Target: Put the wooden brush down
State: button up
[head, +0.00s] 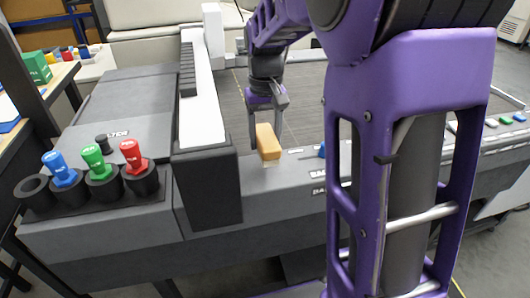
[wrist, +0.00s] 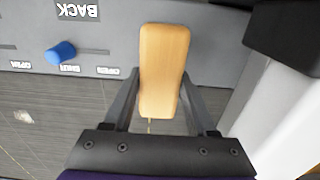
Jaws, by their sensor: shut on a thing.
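The wooden brush (head: 267,142) has a light tan wooden block with pale bristles under it in the head view. My gripper (head: 266,122) is shut on it, at the front edge of the machine's dark bed. In the wrist view the brush (wrist: 163,68) lies between the two fingers of my gripper (wrist: 158,88), its long side pointing away from the palm. The brush is over or at the grey front ledge (wrist: 210,50); I cannot tell whether its bristles touch the ledge.
A blue knob (wrist: 61,52) sits on a labelled slider left of the brush in the wrist view. A black and white upright housing (head: 207,160) stands close left in the head view. Blue (head: 59,168), green (head: 95,160) and red (head: 132,153) handled stamps stand in black cups farther left.

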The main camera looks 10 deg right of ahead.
aim_at(265, 134)
jog(key=shift+f, duration=1.95)
jog(key=shift+f+b, duration=0.1)
jog(key=shift+b, duration=0.2)
jog(key=shift+f, duration=0.15)
jog(key=o, duration=1.2)
notch_tip(265, 134, up, 13)
jog(key=shift+f+p, duration=0.2)
jog(key=shift+p, duration=1)
